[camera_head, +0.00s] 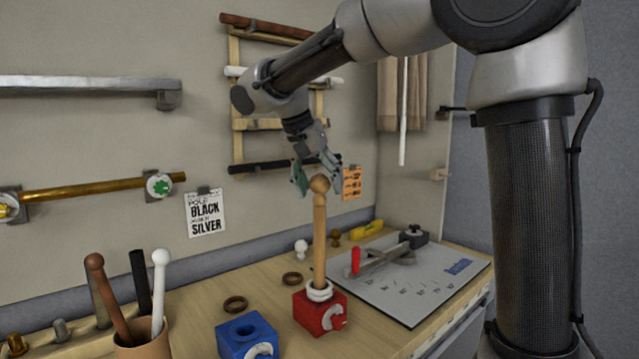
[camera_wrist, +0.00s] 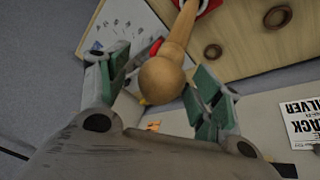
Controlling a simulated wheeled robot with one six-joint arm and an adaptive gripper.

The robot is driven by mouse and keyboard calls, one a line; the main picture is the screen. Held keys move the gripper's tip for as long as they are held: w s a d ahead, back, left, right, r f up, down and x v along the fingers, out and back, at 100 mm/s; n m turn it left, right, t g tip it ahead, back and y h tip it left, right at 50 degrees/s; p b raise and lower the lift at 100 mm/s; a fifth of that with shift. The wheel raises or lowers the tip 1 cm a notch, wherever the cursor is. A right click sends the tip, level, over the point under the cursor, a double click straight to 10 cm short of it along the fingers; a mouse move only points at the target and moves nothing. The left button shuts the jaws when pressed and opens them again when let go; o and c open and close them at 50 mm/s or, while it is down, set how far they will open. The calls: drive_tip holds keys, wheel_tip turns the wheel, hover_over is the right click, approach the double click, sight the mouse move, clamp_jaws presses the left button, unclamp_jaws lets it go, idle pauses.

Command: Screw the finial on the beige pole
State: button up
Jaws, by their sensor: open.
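The beige pole (camera_head: 319,240) stands upright in a red block (camera_head: 320,312) with a white ring around its foot. A round wooden finial (camera_head: 319,184) sits on the pole's top end. I cannot tell how tightly it is seated. My gripper (camera_head: 317,178) is open, pointing down over the pole's top, with its fingers around the finial. In the wrist view, the finial (camera_wrist: 161,79) lies between the green finger pads of my gripper (camera_wrist: 160,88), with gaps at the sides. The pole (camera_wrist: 183,28) runs away behind it.
A blue block (camera_head: 246,338) and dark rings (camera_head: 235,304) lie left of the red block. A brown cup (camera_head: 141,339) holds several poles. A white and a brass finial (camera_head: 301,247) stand behind. A white board (camera_head: 420,285) with a clamp lies right. Wall racks stand behind my arm.

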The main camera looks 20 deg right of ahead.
drive_tip(key=n+t+y, duration=0.1)
drive_tip(key=n, duration=0.2)
drive_tip(key=shift+d+n, duration=0.1)
drive_tip(key=shift+n, duration=0.2)
drive_tip(key=n+t+y, duration=0.1)
drive_tip(key=n, duration=0.2)
drive_tip(key=n+y, duration=0.1)
drive_tip(key=n, duration=0.1)
drive_tip(key=n+y, duration=0.1)
drive_tip(key=n, duration=0.1)
drive_tip(key=shift+n+t, duration=0.3)
drive_tip(key=shift+n, duration=0.1)
drive_tip(key=n+y, duration=0.1)
drive_tip(key=n, duration=0.2)
drive_tip(key=shift+n+y, duration=0.3)
drive_tip(key=c, duration=1)
drive_tip(key=o, duration=1)
